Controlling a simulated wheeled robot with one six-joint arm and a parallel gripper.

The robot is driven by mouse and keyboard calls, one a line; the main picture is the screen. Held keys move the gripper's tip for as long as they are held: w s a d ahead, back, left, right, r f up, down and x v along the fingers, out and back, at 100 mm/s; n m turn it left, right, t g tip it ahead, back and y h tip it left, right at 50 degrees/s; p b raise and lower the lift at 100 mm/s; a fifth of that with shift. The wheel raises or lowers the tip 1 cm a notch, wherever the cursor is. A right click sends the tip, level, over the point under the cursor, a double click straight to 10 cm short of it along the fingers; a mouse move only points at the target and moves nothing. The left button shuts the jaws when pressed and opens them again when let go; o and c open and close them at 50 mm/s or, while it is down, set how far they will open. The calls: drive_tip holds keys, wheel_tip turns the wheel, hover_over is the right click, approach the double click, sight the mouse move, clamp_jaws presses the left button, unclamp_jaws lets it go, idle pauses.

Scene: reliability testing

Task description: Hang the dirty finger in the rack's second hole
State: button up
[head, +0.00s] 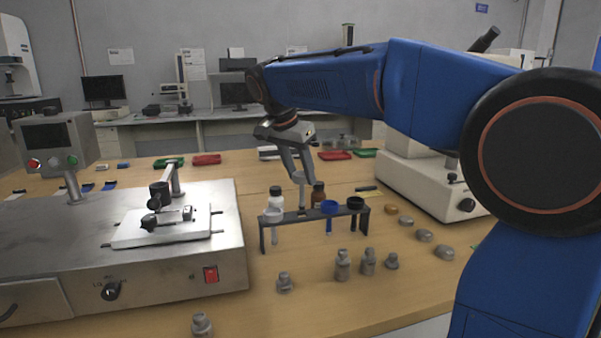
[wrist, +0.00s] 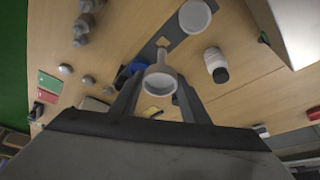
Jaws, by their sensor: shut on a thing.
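My gripper (head: 299,178) is shut on the pale finger (wrist: 160,80), a cup-shaped piece with a thin stem. The dark rack (head: 288,219) stands on the table below it. The finger's stem points down at the rack, beside a square hole in the wrist view; I cannot tell whether its tip is in the hole. A white finger (head: 273,214) hangs at the rack's left end and also shows in the wrist view (wrist: 195,15). A blue finger (head: 329,208) and a black finger (head: 355,203) hang further right. The held finger is between the white and blue ones.
Several metal weights (head: 343,265) stand in front. A steel machine (head: 120,255) fills the left side. A white instrument (head: 425,182) is at the right.

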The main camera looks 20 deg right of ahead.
sight(300, 201)
drive_tip(key=shift+f, duration=0.15)
drive_tip(key=shift+f, duration=1.75)
drive_tip(key=shift+f, duration=0.25)
drive_tip(key=shift+f, duration=1.6)
drive_tip(key=shift+f, duration=0.15)
drive_tip(key=shift+f, duration=0.45)
